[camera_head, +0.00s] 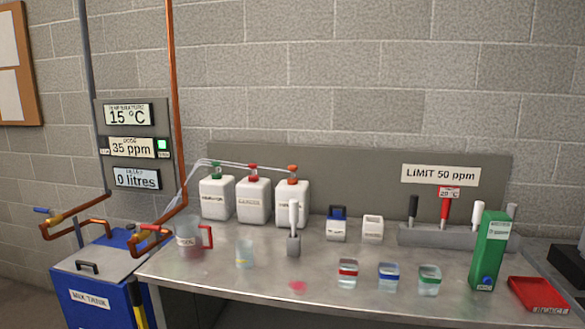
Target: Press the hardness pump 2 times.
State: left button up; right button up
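I cannot tell from lettering which item is the hardness pump; the small labels are too blurred to read. Three white containers stand in a row at the back of the bench: one with a green top (216,198), one with a red top (253,201) and one with an orange-red top (287,210). Clear tubes run from their tops to the left. A small grey block with an upright white handle (294,230) stands in front of the right container and hides part of it. Neither of my grippers shows in the head view.
A jug with a red handle (189,239), a clear beaker (244,253) and several small colour-banded jars (347,274) stand on the metal bench (225,285). A green box (489,250) and red tray (538,294) are at right. A pink spot (298,287) marks the front.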

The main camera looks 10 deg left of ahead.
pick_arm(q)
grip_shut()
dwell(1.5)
